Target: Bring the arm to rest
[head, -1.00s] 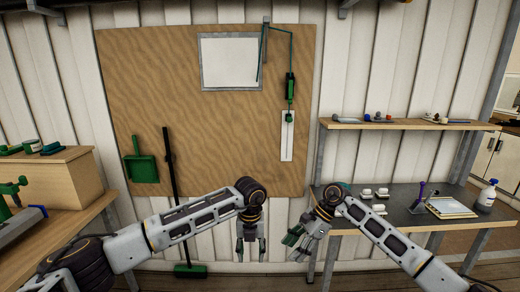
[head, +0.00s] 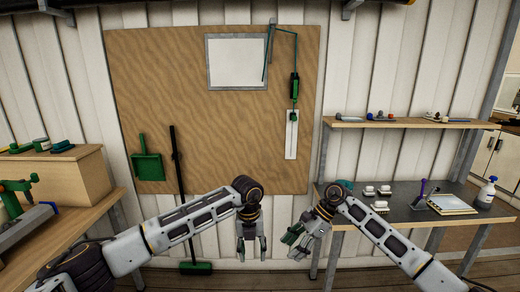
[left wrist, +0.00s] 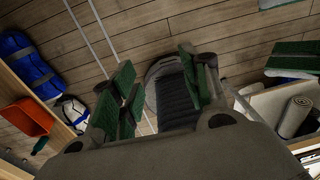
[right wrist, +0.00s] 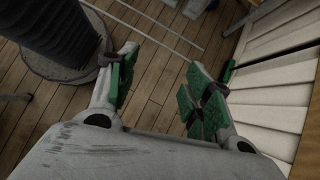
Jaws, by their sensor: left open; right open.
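My left gripper (head: 251,247) hangs pointing down in front of the wall in the head view, open and empty. In the left wrist view its green-padded fingers (left wrist: 160,100) stand apart with floor and part of my base behind them. My right gripper (head: 297,243) is close beside it on the right, tilted, near the left end of the grey bench. In the right wrist view its green-padded fingers (right wrist: 160,95) are spread with only plank floor between them. Neither gripper touches anything that I can see.
A wooden pegboard (head: 225,150) with a green dustpan (head: 148,166) and a broom (head: 177,190) is ahead. The grey bench (head: 400,205) at right carries a spray bottle (head: 486,194) and small white items. A wooden box (head: 62,178) stands on the left bench.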

